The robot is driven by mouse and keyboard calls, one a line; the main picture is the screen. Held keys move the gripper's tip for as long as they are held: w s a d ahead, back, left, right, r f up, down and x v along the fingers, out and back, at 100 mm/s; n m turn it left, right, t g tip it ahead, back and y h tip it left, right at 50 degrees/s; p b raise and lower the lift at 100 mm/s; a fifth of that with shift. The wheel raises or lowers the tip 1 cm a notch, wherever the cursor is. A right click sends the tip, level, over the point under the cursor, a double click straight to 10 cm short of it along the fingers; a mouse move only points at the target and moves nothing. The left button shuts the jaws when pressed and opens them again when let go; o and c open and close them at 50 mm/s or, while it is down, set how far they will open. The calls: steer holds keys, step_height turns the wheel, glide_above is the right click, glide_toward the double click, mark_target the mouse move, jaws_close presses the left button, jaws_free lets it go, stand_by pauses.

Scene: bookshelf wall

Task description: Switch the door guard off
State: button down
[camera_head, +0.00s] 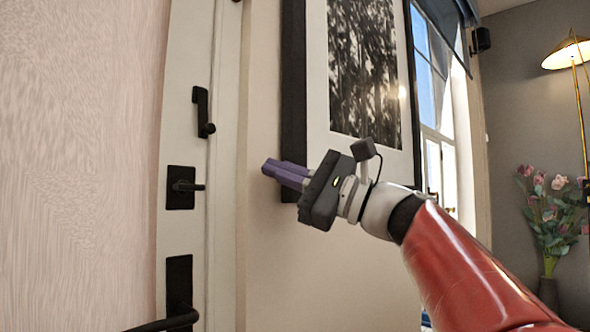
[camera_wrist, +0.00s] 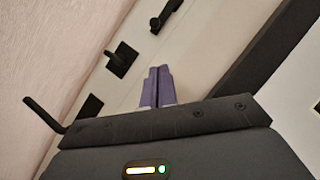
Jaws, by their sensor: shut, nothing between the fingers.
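The door guard (camera_head: 203,112) is a black bar fitting high on the white door edge, standing upright in the head view. It also shows at the top of the wrist view (camera_wrist: 164,16). My gripper (camera_head: 268,170) has purple fingers pressed together with nothing between them. It is in the air to the right of and below the guard, apart from it. In the wrist view the closed fingertips (camera_wrist: 159,70) point up toward the door frame, below the guard. I cannot tell the exact depth gap.
A black latch with a small lever (camera_head: 182,187) sits below the guard. A black door handle (camera_head: 172,321) is lower down. A framed picture (camera_head: 366,70) hangs close behind my gripper. A flower vase (camera_head: 548,290) and lamp (camera_head: 567,54) stand far right.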

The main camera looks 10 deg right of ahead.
mark_target(212, 133)
steer(key=p+x, duration=0.1)
steer(key=x, duration=0.5)
steer(key=shift+s+r, duration=0.1)
steer(key=shift+s+a+r+p, duration=0.25)
steer(key=shift+a+r, duration=0.3)
steer(key=shift+a, duration=0.05)
steer(key=shift+s+a+r+p, duration=0.2)
steer(key=shift+s+a+r, duration=0.1)
steer(key=shift+a+r, duration=0.35)
steer(key=shift+a, duration=0.1)
steer(key=shift+s+a+r+m+t, duration=0.15)
steer(key=shift+s+a+m+t, duration=0.25)
steer(key=shift+m, duration=0.3)
steer(key=shift+w, duration=0.1)
